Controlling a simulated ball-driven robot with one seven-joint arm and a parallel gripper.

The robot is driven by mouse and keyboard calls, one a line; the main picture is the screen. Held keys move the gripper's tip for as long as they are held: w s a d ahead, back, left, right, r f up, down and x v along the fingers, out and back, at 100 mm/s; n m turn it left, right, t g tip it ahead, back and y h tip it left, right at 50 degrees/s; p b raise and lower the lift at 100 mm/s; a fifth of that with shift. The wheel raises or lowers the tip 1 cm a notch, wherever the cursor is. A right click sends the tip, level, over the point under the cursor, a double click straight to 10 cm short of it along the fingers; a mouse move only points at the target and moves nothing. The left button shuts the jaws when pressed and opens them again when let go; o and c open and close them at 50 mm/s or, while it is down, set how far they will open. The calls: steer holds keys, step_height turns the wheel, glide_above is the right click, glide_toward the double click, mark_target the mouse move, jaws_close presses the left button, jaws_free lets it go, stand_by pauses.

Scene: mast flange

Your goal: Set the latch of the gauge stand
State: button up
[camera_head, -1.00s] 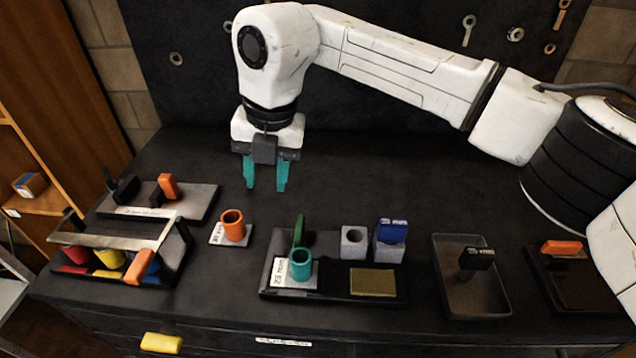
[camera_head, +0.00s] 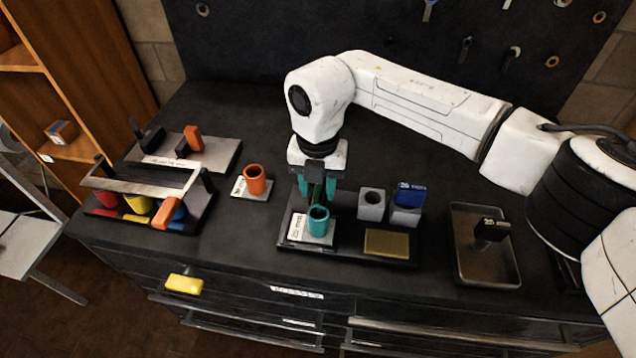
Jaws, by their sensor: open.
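The black stand (camera_head: 345,247) at the middle front of the bench carries a teal cup, grey blocks and a brass plate; I take it as the gauge stand. An upright green piece (camera_head: 318,198), which looks like its latch, rises behind the teal cup (camera_head: 318,219). My gripper (camera_head: 317,192) points down over the back left of the stand. Its teal fingers are open, one on each side of the green piece in the picture. I cannot tell whether they touch it. The foot of the green piece is hidden behind the cup.
An orange cup (camera_head: 255,180) stands to the left. A metal tray (camera_head: 485,265) lies right. A handled rack (camera_head: 140,190) is at left.

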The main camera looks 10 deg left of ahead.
steer(key=shift+f, duration=0.1)
steer(key=shift+c, duration=0.3)
jaws_close()
